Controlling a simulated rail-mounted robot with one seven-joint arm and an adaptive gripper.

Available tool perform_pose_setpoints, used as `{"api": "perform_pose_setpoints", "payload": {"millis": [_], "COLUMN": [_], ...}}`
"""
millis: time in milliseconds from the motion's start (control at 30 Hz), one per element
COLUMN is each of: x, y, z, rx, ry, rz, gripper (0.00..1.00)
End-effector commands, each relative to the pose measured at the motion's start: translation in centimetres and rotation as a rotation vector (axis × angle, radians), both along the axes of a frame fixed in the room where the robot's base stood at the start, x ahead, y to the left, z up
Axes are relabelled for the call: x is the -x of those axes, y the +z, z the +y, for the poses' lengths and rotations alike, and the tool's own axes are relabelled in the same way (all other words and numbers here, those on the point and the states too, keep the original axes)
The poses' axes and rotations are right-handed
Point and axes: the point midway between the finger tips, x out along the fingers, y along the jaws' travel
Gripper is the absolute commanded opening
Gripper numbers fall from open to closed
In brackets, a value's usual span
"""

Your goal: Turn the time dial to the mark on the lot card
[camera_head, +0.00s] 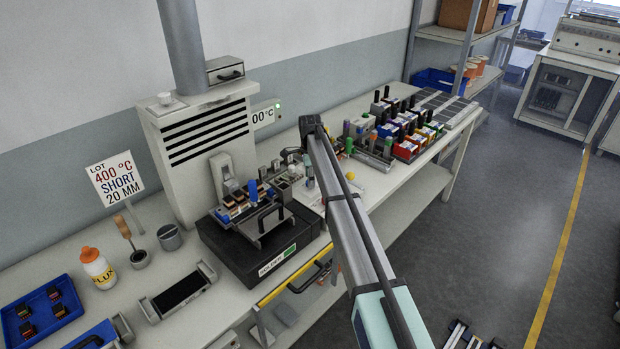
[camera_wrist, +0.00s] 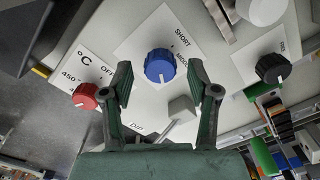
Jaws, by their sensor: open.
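The lot card (camera_head: 116,179) stands at the left in the head view and reads 400 °C, SHORT, 20 MM. A white mark shows on the dial's lower side, away from SHORT. My gripper (camera_wrist: 160,74) is open, its fingers on the left and right of the blue dial. I cannot tell how far the fingertips stand above it. In the head view my arm hides most of the gripper.
A red dial (camera_wrist: 86,96) with °C, OFF and 450 sits left of the blue one. A black dial (camera_wrist: 271,68) sits to the right. A grey lever (camera_wrist: 181,109) near DIP lies just below, between my fingers.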

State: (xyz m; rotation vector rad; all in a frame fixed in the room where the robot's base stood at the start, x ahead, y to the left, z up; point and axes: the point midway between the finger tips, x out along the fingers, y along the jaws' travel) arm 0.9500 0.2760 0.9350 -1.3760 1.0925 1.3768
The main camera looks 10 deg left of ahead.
Motion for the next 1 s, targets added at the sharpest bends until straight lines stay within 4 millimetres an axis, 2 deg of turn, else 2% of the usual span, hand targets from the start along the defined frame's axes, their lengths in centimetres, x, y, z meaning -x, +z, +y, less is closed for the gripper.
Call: {"api": "perform_pose_setpoints", "payload": {"millis": [200, 467, 533, 633, 667, 1000], "x": [0.0, 0.0, 0.0, 0.0, 0.0, 0.0], "y": [-1.3, -1.4, -1.4, -1.4, -1.4, -1.5], "z": [0.0, 0.0, 0.0, 0.0, 0.0, 0.0], "rx": [0.000, 0.000, 0.000, 0.000, 0.000, 0.000], "ry": [0.000, 0.000, 0.000, 0.000, 0.000, 0.021], "rz": [-0.001, -0.001, -0.001, -0.001, -0.001, 0.000], "gripper": [0.60, 0.60, 0.42, 0.07, 0.00, 0.00]}}
